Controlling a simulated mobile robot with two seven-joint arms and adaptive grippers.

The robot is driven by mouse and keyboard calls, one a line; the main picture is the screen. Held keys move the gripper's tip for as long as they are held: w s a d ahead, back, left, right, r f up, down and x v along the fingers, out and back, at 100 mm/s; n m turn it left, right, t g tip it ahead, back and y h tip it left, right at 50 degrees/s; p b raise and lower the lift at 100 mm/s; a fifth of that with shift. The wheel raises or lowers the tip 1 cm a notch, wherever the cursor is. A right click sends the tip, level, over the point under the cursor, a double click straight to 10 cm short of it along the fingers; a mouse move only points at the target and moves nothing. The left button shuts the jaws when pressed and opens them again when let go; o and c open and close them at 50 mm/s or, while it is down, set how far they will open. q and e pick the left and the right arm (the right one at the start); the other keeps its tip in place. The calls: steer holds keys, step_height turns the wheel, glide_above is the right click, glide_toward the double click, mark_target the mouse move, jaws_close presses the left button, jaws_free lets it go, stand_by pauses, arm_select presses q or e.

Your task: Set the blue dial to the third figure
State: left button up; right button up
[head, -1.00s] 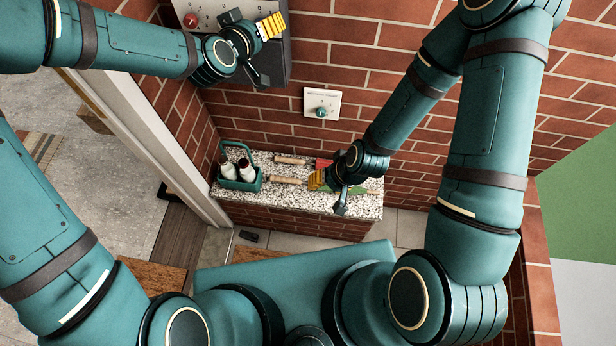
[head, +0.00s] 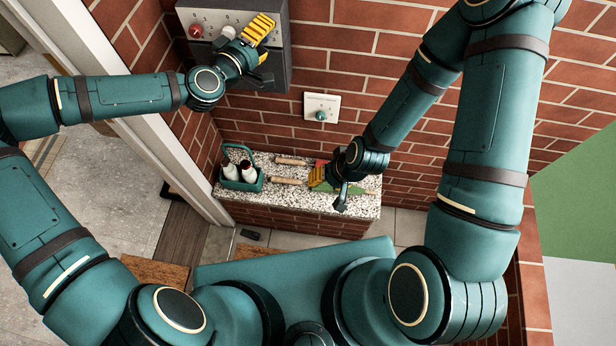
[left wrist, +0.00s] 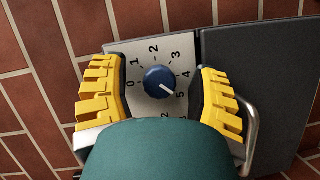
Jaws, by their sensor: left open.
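The blue dial (left wrist: 159,81) sits on a pale plate (left wrist: 139,107) marked with figures, in the left wrist view. Its white mark points to the lower right, towards the 5. The 3 is at its upper right. My left gripper (left wrist: 163,92) is open, with its yellow fingers on either side of the dial and a gap to each. In the head view my left gripper (head: 258,52) is at the wall box and hides the blue dial. My right gripper (head: 330,188) appears open, low over the stone-topped ledge.
The grey wall box (head: 304,14) also carries a red dial (head: 195,31). A small white plate with a teal knob (head: 320,115) is below it. The speckled ledge (head: 283,197) holds a teal caddy with bottles (head: 240,178) and wooden-handled tools. A door frame (head: 190,165) stands at left.

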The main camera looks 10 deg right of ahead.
arm_select(q)
steer(key=shift+n+t+h, duration=0.3)
steer(key=shift+n+h, duration=0.1)
steer(key=shift+n, duration=0.8)
steer(key=n+t, duration=0.1)
steer(key=n, duration=0.2)
steer(key=shift+h+b, duration=0.35)
steer(key=shift+h, duration=0.05)
steer(key=n+t, duration=0.1)
steer(key=n, duration=0.2)
steer(key=n+t+b, duration=0.1)
steer(key=n+t, duration=0.1)
steer(key=n, duration=0.2)
steer(key=shift+n, duration=0.3)
steer(key=b+v, duration=0.2)
steer(key=v, duration=1.2)
steer(key=s+d+f+m+g+b, duration=0.1)
steer(key=s+d+f+m+g, duration=0.2)
steer(key=f, duration=0.4)
steer(key=s+d+f+m+g+b, duration=0.2)
steer(key=s+d+f+m+g, duration=0.1)
steer(key=s+d+f+g, duration=0.2)
steer(key=s+d+f+m+g+h+b, duration=0.1)
steer(key=s+d+f+m+g, duration=0.3)
steer(key=f, duration=0.5)
steer(key=shift+s+d+f+g+b, duration=0.35)
steer(key=shift+s+d, duration=0.25)
steer(key=shift+d, duration=0.2)
